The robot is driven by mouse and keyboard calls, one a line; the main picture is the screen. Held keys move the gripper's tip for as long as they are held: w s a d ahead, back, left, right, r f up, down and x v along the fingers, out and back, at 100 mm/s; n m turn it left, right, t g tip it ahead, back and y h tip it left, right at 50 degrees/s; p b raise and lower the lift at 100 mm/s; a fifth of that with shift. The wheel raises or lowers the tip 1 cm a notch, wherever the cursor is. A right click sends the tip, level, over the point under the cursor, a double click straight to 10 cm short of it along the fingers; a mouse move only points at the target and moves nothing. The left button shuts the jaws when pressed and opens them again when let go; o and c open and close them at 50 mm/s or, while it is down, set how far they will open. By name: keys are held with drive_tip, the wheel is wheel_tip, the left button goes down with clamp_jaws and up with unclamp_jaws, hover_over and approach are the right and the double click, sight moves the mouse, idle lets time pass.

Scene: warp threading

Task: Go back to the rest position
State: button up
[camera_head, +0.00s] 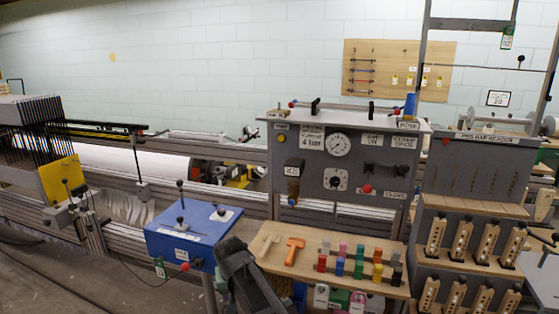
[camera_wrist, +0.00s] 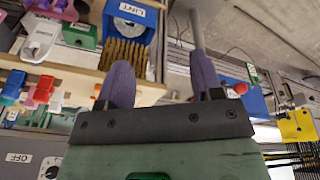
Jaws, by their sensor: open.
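My gripper (camera_wrist: 161,65) shows in the wrist view with two purple-grey fingers apart and nothing between them. Beyond the fingers are a brown-bristled brush (camera_wrist: 124,54), a blue box labelled LINT (camera_wrist: 130,18) and the floor. In the head view, a dark part of my arm rises at the bottom centre, between the blue box on a post (camera_head: 190,235) and the wooden tool shelf (camera_head: 330,262). My fingers cannot be clearly made out there.
The shelf holds an orange tool (camera_head: 294,250) and several coloured clips (camera_head: 358,262). Behind it stands a grey control panel (camera_head: 345,165) with a gauge. A peg rack (camera_head: 478,175) is at right. A yellow plate (camera_head: 60,180) and dark warp frames are at left.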

drive_tip(key=s+d+r+m+p, duration=0.1)
drive_tip(key=s+d, duration=0.4)
drive_tip(key=d, duration=0.5)
drive_tip(key=s+d+r+m+g+p, duration=0.1)
drive_tip(key=s+d+r+p, duration=0.2)
drive_tip(key=d, duration=0.7)
drive_tip(key=s+d+r+m+g+p, duration=0.1)
drive_tip(key=s+d+r+p, duration=0.2)
drive_tip(key=s+d, duration=0.4)
drive_tip(key=shift+s+d+r, duration=0.2)
drive_tip(key=shift+d+r, duration=0.3)
drive_tip(key=shift+d, duration=1.1)
